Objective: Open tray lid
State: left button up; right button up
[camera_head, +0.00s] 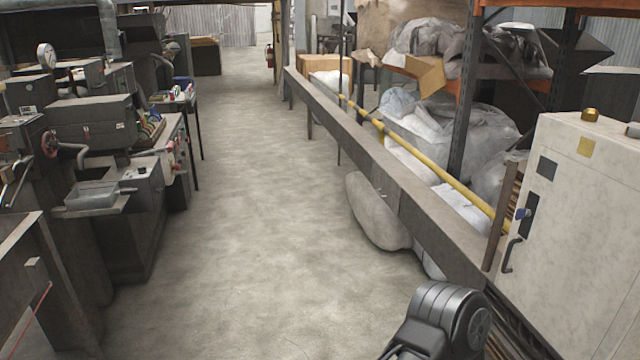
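I see no tray with a lid that I can make out clearly. A small grey tray-like pan (92,196) sits on the machine at the left, and I cannot tell whether it has a lid. A dark grey rounded part at the bottom right looks like a link of my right arm. No fingers show on it. Neither of my grippers is in view.
Dark workshop machines (95,120) line the left. A long grey beam (380,165) with a yellow pipe (440,170) and filled sacks (378,212) borders the right. A pale cabinet (575,230) stands near right. The concrete floor (240,200) between is clear.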

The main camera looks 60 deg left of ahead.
aim_at(385, 187)
jog(key=u, duration=1.7)
jog(key=i+z, duration=0.1)
jog(key=z, duration=0.3)
jog(key=i+j+z, duration=0.1)
jog(key=z, duration=0.3)
jog(key=i+j+z, duration=0.3)
jog(key=i+j, duration=0.15)
jog(key=j, duration=0.15)
jog(key=i+j+z, duration=0.15)
jog(key=j, duration=0.2)
jog(key=i+j+z, duration=0.2)
jog(key=j, duration=0.15)
jog(key=i+j+z, duration=0.15)
jog(key=j, duration=0.25)
jog(key=i+j, duration=0.15)
jog(key=j, duration=0.25)
jog(key=i+j, duration=0.15)
jog(key=j, duration=0.25)
jog(key=i+j, duration=0.15)
jog(key=j, duration=0.2)
jog(key=i+j, duration=0.15)
jog(key=j, duration=0.25)
jog(key=i+j, duration=0.15)
jog(key=j, duration=0.25)
jog(key=i+j, duration=0.15)
jog(key=j, duration=0.25)
jog(key=z, duration=0.05)
